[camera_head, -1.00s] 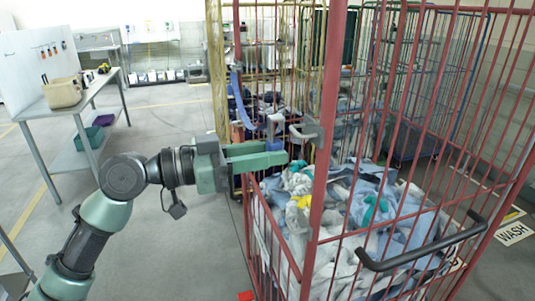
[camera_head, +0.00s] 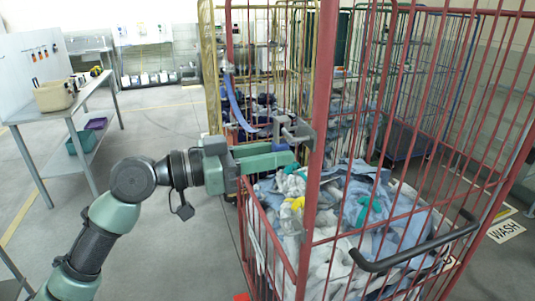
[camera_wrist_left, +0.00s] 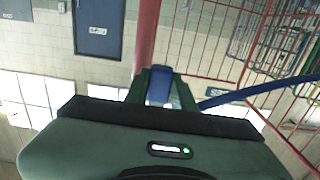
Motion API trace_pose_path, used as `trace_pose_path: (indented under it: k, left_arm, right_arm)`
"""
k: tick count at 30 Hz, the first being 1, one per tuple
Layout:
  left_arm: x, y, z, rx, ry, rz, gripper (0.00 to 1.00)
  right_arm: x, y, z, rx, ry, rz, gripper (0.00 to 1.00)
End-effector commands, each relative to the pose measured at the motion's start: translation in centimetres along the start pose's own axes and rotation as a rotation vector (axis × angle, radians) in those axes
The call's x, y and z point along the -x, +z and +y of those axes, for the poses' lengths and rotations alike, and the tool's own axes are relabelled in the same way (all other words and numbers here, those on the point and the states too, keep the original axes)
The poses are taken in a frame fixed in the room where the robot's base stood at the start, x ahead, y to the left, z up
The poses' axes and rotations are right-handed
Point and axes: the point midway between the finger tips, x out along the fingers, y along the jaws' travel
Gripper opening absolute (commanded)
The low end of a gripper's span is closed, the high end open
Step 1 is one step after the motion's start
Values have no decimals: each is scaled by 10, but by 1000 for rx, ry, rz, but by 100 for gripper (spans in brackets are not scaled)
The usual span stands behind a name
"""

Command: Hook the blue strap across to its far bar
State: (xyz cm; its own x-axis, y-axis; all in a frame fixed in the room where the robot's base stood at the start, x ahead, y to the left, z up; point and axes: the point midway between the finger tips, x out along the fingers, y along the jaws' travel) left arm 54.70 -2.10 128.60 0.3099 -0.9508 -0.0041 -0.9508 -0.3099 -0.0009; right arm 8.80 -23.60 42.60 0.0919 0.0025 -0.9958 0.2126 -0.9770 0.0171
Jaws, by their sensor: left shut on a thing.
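The blue strap (camera_head: 235,104) hangs from the red post (camera_head: 228,45) at the cage's left side and sags across the open side towards my left gripper. My left gripper (camera_head: 289,152) is shut on the strap's end, close beside the near red corner post (camera_head: 318,120). A grey fitting (camera_head: 291,130) sits just above the fingers; whether it touches the post is unclear. In the left wrist view, the strap's blue and grey end (camera_wrist_left: 160,88) is between the fingers and the strap (camera_wrist_left: 250,92) runs off right. My right gripper is not in view.
The red cage holds a heap of blue and white cloth (camera_head: 370,215). Its dark handle (camera_head: 415,243) juts out at the front. Other cages stand behind. A table (camera_head: 75,105) with a beige bin (camera_head: 54,97) is at left. The floor between is clear.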

Motion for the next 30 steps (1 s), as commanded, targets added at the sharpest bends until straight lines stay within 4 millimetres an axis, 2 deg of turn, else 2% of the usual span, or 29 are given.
trace_pose_path:
  k: [8, 17, 30]
  left_arm:
    - [-10, 0, 1, 0, 1, 0, 0]
    - [-11, 0, 0, 0, 1, 0, 0]
    - [-10, 16, 0, 0, 0, 0, 0]
  right_arm:
    - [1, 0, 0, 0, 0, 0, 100]
    - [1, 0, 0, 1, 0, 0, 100]
    - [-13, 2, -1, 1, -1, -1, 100]
